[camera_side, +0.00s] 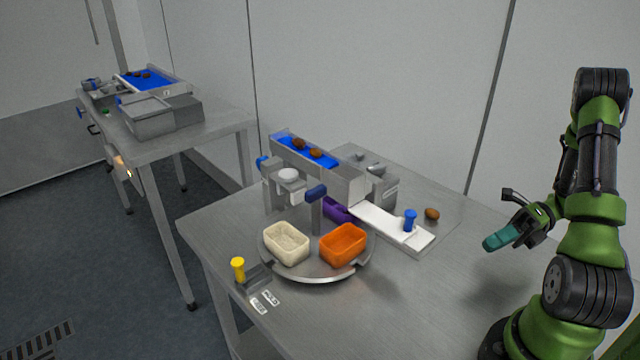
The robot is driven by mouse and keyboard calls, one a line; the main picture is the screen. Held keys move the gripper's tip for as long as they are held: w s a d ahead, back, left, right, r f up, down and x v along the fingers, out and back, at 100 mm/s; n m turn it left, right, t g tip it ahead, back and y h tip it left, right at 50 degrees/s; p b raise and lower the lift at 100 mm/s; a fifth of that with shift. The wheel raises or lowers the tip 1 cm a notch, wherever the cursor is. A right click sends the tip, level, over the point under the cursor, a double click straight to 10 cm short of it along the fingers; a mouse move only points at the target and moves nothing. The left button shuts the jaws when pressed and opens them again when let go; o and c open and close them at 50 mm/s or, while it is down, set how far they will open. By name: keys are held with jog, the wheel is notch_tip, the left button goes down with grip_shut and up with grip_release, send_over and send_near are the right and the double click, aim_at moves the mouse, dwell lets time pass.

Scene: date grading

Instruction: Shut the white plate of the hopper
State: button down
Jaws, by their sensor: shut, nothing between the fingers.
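The white plate (378,219) is a long flat strip that sticks out to the right from under the grey hopper (343,186). A blue knob (410,217) stands upright near its outer end. My gripper (490,243), with teal fingertips, is shut and empty. It hangs at the right of the picture, to the right of the plate and apart from it and the knob. The plate's inner end is hidden by the hopper.
A brown date (432,214) lies beside the knob. A round turntable (318,278) carries cream (287,247), orange (343,247) and purple (338,209) bins. A yellow-topped lever (238,267) stands front left. Dates lie on the blue belt (290,150). Right-front table is clear.

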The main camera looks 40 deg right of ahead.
aim_at(382, 212)
jog(key=w+a+r+m+t, duration=0.2)
jog(key=w+a+m, duration=0.3)
jog(key=w, duration=0.6)
jog(key=a+t, duration=0.1)
jog(key=a, duration=0.1)
jog(key=shift+w+a+r, duration=0.2)
jog(key=shift+w+a, duration=0.1)
jog(key=shift+w, duration=0.05)
jog(key=w, duration=0.9)
jog(key=shift+w, duration=0.15)
